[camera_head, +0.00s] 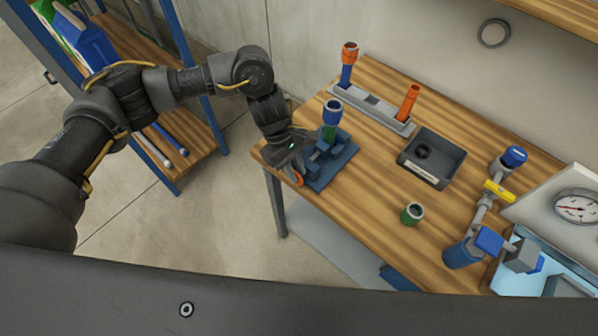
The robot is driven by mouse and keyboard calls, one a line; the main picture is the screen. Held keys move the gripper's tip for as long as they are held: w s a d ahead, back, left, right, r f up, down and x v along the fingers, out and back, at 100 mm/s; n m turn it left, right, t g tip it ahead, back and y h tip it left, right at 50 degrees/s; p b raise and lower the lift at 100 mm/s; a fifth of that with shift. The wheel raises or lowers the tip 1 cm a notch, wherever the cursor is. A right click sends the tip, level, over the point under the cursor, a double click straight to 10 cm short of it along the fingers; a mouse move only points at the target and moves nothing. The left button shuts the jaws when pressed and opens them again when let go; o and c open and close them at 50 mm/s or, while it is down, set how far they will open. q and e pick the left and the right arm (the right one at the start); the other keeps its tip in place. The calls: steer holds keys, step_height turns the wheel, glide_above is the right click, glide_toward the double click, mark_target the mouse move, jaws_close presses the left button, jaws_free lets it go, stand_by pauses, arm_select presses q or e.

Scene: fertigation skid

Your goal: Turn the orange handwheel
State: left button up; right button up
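An orange curved piece, likely the rim of the orange handwheel (298,179), shows at the left edge of the bench beside a blue vise-like fixture (332,168). Most of it is hidden behind my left gripper (293,166). My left gripper points down at the wheel and overlaps it in the picture. I cannot tell whether the fingers touch it or are open or shut. A green pipe piece with a blue collar (332,112) stands upright in the fixture. My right gripper is not in view.
A grey rack (371,108) holds two upright orange-topped pieces at the back. A black tray (432,158) and a green cup-like fitting (412,213) sit on the wooden bench. Blue-handled valve piping (488,205) and a gauge (575,207) stand right. A shelf (190,145) is left.

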arm_select(q)
steer(key=shift+s+d+f, duration=0.2)
steer(key=shift+f, duration=0.3)
steer(key=shift+p+x, duration=0.3)
steer(key=shift+x, duration=0.55)
